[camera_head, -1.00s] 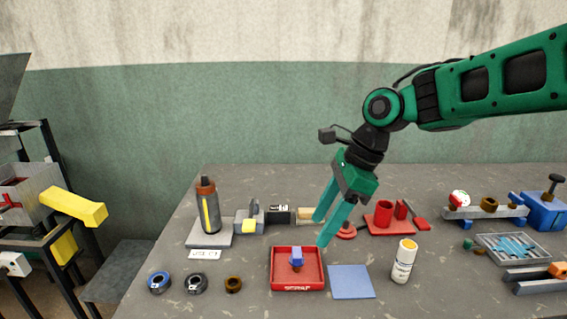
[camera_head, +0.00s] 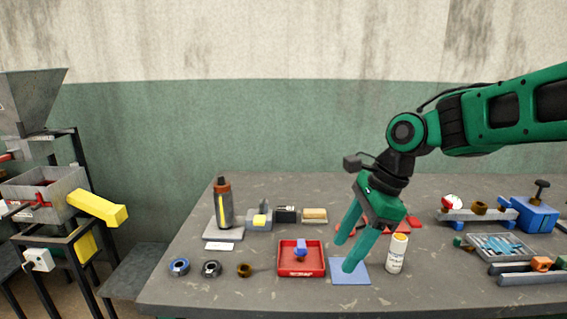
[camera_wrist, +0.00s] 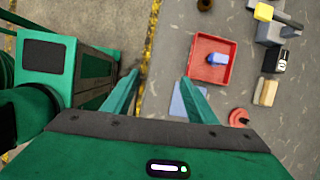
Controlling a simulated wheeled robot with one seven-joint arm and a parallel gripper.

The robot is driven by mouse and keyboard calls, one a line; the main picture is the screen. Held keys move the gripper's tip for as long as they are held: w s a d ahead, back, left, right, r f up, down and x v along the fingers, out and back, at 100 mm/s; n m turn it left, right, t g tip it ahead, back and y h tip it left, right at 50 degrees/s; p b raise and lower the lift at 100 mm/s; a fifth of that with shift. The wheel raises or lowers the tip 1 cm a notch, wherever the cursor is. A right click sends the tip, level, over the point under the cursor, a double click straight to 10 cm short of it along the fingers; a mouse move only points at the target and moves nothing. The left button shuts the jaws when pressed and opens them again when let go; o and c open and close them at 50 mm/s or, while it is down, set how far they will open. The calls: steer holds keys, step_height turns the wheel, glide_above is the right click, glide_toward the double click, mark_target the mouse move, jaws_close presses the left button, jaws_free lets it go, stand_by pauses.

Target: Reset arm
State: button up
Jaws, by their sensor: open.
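My green gripper (camera_head: 347,255) hangs from the arm above the right-middle of the grey table, fingers pointing down. Its two fingers are apart with nothing between them. In the head view its tips appear over the blue mat (camera_head: 350,278) and right of the red tray (camera_head: 301,272). In the wrist view the open fingers (camera_wrist: 158,92) straddle bare table and the table's edge. There the red tray (camera_wrist: 197,78) lies beyond the right finger, which partly covers the blue mat (camera_wrist: 178,106).
A white bottle with a yellow cap (camera_head: 397,254) stands close right of the gripper. A dark bottle (camera_head: 223,205) stands at the back left. Rings (camera_head: 211,269) lie front left. A parts tray (camera_head: 500,248) and a blue vise (camera_head: 535,214) are at right. The front middle is clear.

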steer(key=s+d+f+n+h, duration=0.1)
steer(key=s+d+f+n, duration=0.2)
steer(key=d, duration=0.6)
steer(key=s+d+n+h, duration=0.25)
steer(key=s+d, duration=0.25)
steer(key=d, duration=0.4)
steer(key=s+d+f+n, duration=0.3)
steer(key=s+d+n, duration=0.2)
steer(key=s+d, duration=0.4)
steer(key=s, duration=0.4)
steer(key=shift+d+f+n, duration=0.2)
steer(key=shift+f+n, duration=0.05)
steer(key=shift+n, duration=0.1)
